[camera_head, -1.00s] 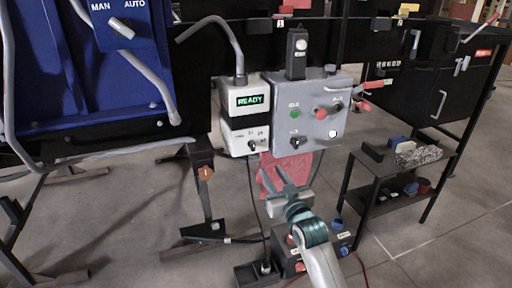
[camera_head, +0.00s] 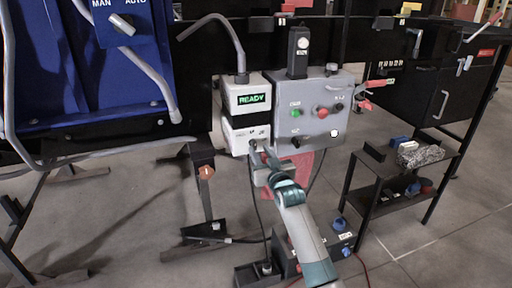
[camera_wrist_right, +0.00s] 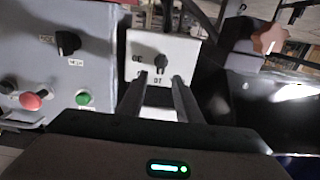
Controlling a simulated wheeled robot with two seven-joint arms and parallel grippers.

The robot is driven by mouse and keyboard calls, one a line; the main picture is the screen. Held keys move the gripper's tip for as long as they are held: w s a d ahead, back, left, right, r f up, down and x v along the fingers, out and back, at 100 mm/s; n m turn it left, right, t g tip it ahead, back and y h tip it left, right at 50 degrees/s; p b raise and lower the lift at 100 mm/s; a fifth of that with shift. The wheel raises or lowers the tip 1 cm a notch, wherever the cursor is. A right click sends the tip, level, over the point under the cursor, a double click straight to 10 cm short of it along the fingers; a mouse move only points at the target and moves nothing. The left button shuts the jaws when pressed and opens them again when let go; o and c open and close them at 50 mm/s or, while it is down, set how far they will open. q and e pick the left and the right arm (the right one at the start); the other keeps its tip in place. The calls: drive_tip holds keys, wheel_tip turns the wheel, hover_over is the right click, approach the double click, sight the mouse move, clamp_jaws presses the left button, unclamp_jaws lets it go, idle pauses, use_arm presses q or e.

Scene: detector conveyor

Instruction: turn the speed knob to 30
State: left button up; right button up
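The speed knob (camera_wrist_right: 160,63) is a small black knob on the white lower plate (camera_wrist_right: 187,52) of a box, seen in the wrist view with printed marks around it that are too blurred to read. In the head view this box (camera_head: 236,135) hangs below a green READY display (camera_head: 251,99), and my gripper covers most of the knob. My right gripper (camera_head: 259,155) is in front of the knob. In the wrist view its two fingers are apart, with the knob between and just beyond the tips. I cannot tell whether they touch it. My left gripper is not in view.
A grey panel (camera_head: 318,92) beside the box carries a green button (camera_head: 296,113), a red button (camera_head: 321,112) and black knobs. A grey curved pipe (camera_head: 229,36) rises above the display. A small black shelf (camera_head: 379,167) stands at the right.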

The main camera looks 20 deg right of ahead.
sight(255, 144)
drive_tip(key=shift+w+a, duration=0.1)
drive_tip(key=shift+w, duration=2.35)
drive_tip(key=shift+c, duration=0.7)
clamp_jaws()
